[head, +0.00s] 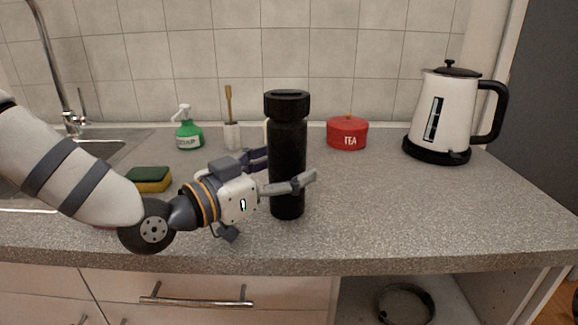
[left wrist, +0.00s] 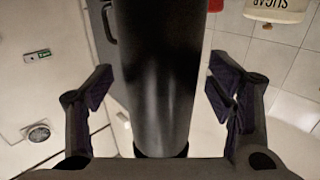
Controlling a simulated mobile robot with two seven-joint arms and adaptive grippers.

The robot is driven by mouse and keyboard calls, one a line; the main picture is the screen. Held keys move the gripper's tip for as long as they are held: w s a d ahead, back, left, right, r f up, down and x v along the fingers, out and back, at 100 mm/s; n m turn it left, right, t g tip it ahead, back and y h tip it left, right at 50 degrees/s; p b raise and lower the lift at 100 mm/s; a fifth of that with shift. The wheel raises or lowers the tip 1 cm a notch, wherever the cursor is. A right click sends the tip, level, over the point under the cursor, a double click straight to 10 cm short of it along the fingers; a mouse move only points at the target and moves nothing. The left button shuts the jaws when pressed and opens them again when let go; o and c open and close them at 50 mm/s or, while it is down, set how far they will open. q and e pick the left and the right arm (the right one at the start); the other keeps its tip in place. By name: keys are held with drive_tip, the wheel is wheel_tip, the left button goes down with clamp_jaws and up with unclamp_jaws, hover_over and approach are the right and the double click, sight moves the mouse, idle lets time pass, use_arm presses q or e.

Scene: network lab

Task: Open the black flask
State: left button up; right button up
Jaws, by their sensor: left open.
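The black flask (head: 287,150) stands upright on the grey counter near its front edge. Its wide black lid (head: 287,106) sits on top. My left gripper (head: 286,168) reaches in from the left, with one finger in front of the flask's body and the other behind it, below the lid. In the left wrist view the flask body (left wrist: 160,70) fills the space between the two open fingers. Gaps show on both sides there, so the fingers do not grip it. My right gripper is not in view.
A red tea tin (head: 347,133) and a white kettle (head: 441,115) stand behind to the right. A green soap bottle (head: 188,133), a brush in a holder (head: 231,134) and a sponge (head: 150,179) are to the left. The counter right of the flask is clear.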

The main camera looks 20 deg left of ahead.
use_arm(q)
drive_tip(key=shift+w+d, duration=0.25)
drive_tip(key=shift+w, duration=0.15)
drive_tip(key=shift+r, duration=0.15)
drive_tip(key=c, duration=1.6)
drive_tip(key=shift+r, duration=0.15)
